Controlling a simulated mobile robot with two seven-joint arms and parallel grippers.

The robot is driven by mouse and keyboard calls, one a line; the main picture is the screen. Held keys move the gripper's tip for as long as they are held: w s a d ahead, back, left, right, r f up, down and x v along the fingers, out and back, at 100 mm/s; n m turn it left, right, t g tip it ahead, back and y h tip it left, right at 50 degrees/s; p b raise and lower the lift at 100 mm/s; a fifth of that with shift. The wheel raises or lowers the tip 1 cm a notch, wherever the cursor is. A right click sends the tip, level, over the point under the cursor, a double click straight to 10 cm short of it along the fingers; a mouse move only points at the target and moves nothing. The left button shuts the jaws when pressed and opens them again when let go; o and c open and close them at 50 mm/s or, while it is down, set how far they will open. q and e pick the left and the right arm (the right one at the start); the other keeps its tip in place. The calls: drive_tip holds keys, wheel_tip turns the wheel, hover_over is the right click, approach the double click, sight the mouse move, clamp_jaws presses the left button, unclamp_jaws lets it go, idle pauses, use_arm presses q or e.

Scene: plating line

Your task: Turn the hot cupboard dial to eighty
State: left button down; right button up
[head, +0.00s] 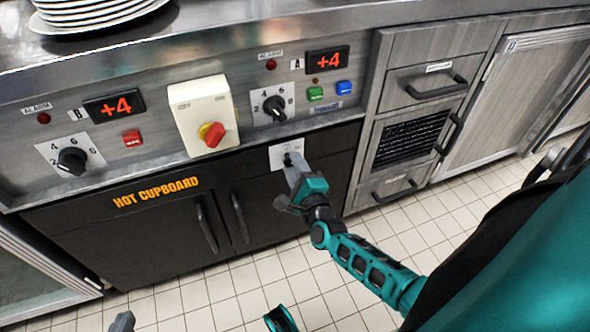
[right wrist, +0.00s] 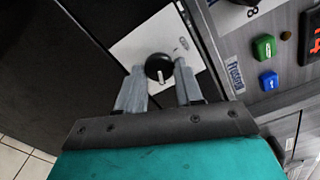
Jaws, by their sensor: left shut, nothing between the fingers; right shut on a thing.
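The hot cupboard dial is a small black knob on a white plate (head: 275,155), on the dark cupboard front (head: 110,212) right of the orange HOT CUPBOARD lettering. In the right wrist view the round dial (right wrist: 157,66) sits between the two grey fingers, with a white pointer mark on its lower part. My right gripper (head: 293,167) is shut on the dial and hides most of it in the head view. The plate's scale numbers are too small or covered to read. My left gripper (head: 122,322) shows only as a grey tip at the bottom edge, shut and empty, away from the cupboard.
Above are two other black dials (head: 72,160) (head: 275,108), a red-and-yellow switch on a cream box (head: 207,115), and green (head: 315,94) and blue (head: 343,88) buttons. Cupboard door handles (head: 206,228) stick out below. Plates (head: 95,12) stand on the counter. The tiled floor in front is clear.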

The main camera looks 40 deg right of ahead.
use_arm(q)
drive_tip(key=shift+f, duration=0.3)
use_arm(e)
drive_tip(key=shift+m, duration=0.7)
use_arm(q)
drive_tip(key=shift+r, duration=0.1)
use_arm(e)
drive_tip(key=o, duration=1)
use_arm(q)
drive_tip(key=shift+w, duration=0.1)
drive_tip(key=shift+a+r+p, duration=0.4)
drive_tip(key=shift+r+p, duration=0.05)
drive_tip(key=shift+p, duration=0.45)
use_arm(e)
drive_tip(key=v, duration=1.3)
drive_tip(key=shift+d, duration=0.1)
